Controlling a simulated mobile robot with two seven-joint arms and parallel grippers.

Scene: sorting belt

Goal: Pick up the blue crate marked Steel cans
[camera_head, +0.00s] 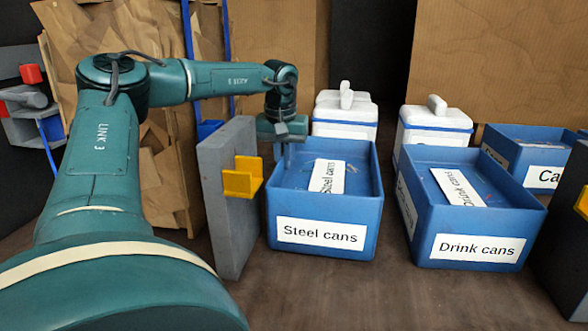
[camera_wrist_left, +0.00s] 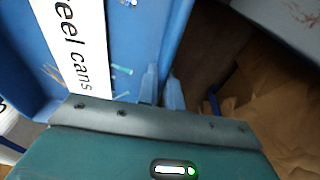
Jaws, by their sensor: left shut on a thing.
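The blue crate marked Steel cans (camera_head: 322,208) stands upright near the centre of the head view, with its white label facing me and a second label on its inside. My left gripper (camera_head: 287,158) reaches in from the left to its rear left part. In the left wrist view the fingers (camera_wrist_left: 161,88) straddle the blue crate's side wall (camera_wrist_left: 168,42), one inside and one outside, and are shut on it. The exact contact is partly hidden by the gripper body. I cannot tell whether the crate's base is off the surface. My right gripper is not in view.
A grey upright panel with a yellow bracket (camera_head: 242,178) stands close to the crate's left. The blue Drink cans crate (camera_head: 425,225) stands to its right with a narrow gap. White lidded boxes (camera_head: 345,115) stand behind. The brown surface (camera_head: 330,290) in front is clear.

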